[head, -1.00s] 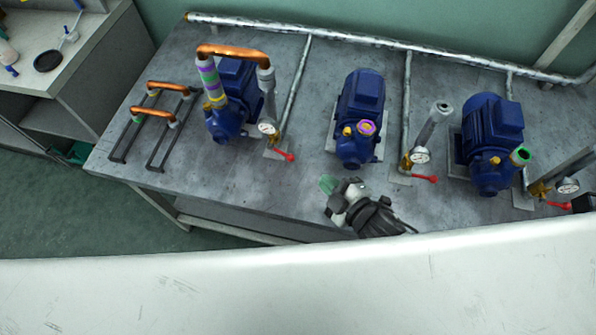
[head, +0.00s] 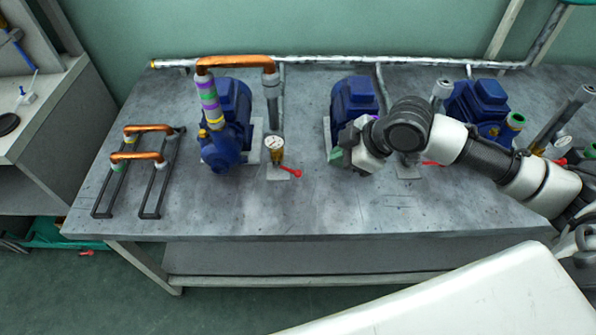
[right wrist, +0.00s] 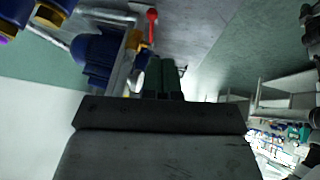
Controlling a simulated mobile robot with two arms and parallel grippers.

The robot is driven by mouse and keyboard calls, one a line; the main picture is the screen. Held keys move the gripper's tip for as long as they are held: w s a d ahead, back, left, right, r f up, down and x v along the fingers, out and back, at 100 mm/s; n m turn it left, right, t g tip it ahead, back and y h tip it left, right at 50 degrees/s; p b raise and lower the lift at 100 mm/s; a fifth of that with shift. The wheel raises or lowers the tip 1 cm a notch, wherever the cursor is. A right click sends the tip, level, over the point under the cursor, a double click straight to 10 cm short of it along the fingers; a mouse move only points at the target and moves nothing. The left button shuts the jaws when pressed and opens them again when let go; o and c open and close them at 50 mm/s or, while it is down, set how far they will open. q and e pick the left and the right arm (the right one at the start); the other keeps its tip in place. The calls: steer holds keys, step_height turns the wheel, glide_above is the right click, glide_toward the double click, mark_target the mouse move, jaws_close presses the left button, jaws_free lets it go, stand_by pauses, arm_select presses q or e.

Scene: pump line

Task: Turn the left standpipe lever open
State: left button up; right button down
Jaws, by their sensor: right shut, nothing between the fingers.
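The left standpipe (head: 275,105) stands beside the left pump, with a round gauge and brass valve (head: 276,153) near its foot. Its red lever (head: 291,173) sticks out to the right, low over the bench. My right gripper (head: 336,156) is shut and empty, in front of the middle pump and right of that lever, apart from it. The right wrist view shows its dark fingers (right wrist: 164,78) together, with a red lever (right wrist: 151,22) beyond the tips. My left gripper is not in view.
My right arm partly hides the middle pump (head: 353,97) and middle standpipe; a middle red lever (head: 432,163) shows below it. The right pump (head: 478,103) stands farther right. Copper bends on a rack (head: 152,185) lie left. The bench front (head: 240,212) is clear.

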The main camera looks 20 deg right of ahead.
mark_target(298, 174)
steer(key=x, duration=0.7)
steer(key=w+x, duration=0.1)
steer(key=x, duration=0.3)
steer(key=shift+a+r, duration=0.15)
steer(key=shift+r, duration=0.05)
steer(key=shift+w+a+f, duration=0.3)
steer(key=shift+w+f, duration=0.1)
steer(key=shift+w, duration=0.15)
steer(key=shift+f+y+b, duration=0.4)
steer(key=shift+y+b, duration=0.2)
steer(key=shift+b, duration=0.1)
steer(key=shift+f+t+y+b, duration=0.6)
steer(key=shift+y+b, duration=0.1)
steer(key=shift+b, duration=0.1)
steer(key=shift+w+a+f, duration=0.15)
steer(key=shift+a+f, duration=0.5)
steer(key=shift+f, duration=0.35)
steer(key=shift+a+f, duration=0.1)
steer(key=shift+r+p, duration=0.55)
steer(key=shift+r, duration=0.3)
